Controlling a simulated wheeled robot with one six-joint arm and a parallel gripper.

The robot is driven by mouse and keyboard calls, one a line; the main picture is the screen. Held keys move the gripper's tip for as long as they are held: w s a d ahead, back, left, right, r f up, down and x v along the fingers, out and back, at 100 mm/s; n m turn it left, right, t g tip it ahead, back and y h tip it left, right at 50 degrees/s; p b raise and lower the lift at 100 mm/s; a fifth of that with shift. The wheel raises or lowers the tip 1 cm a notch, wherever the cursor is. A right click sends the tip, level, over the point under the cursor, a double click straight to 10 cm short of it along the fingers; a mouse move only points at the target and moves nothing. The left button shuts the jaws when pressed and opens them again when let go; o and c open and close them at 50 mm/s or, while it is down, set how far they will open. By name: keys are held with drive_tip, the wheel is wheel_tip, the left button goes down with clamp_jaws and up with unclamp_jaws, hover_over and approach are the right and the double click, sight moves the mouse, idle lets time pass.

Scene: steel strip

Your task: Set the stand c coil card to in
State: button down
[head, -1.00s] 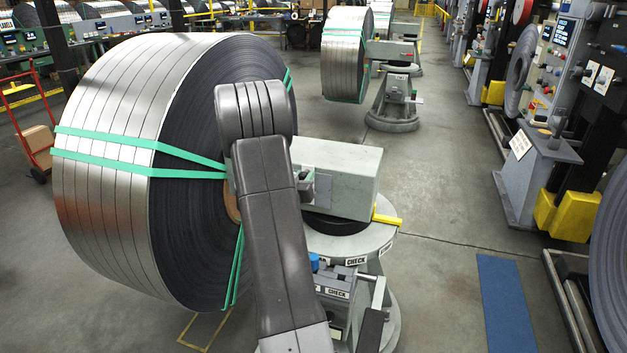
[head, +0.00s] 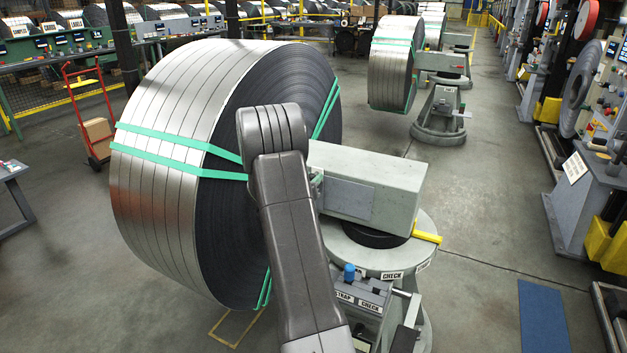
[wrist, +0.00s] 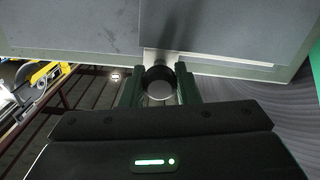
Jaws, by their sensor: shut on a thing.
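The near stand (head: 385,262) carries a large steel strip coil (head: 165,180) with green straps. A grey flat card (head: 348,200) lies against the side of the stand's pale box-shaped arm (head: 375,180). My gripper (head: 318,187) is beside that face, mostly hidden behind my own forearm in the head view. In the wrist view my gripper (wrist: 159,88) is shut on a dark round knob (wrist: 158,74) with a pale end. The knob is at a pale tab under the grey panels (wrist: 230,30). How far the card sits in its holder cannot be told.
A small control box with a blue knob (head: 349,271) and CHECK labels stands below, close to my arm. A yellow handle (head: 427,238) sticks out at the stand's right. Floor is open to the right, with a blue mat (head: 545,317).

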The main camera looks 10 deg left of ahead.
drive_tip(key=c, duration=1.1)
unclamp_jaws()
drive_tip(key=shift+w+a, duration=0.1)
drive_tip(key=shift+a, duration=0.25)
drive_tip(key=shift+d, duration=0.1)
drive_tip(key=b+v, duration=0.1)
drive_tip(key=v, duration=1.3)
drive_tip(key=shift+w+r, duration=0.1)
drive_tip(key=p+x, duration=0.1)
drive_tip(key=x, duration=1.2)
drive_tip(key=shift+w+d, duration=0.25)
drive_tip(key=shift+w, duration=0.1)
drive_tip(key=shift+d, duration=0.3)
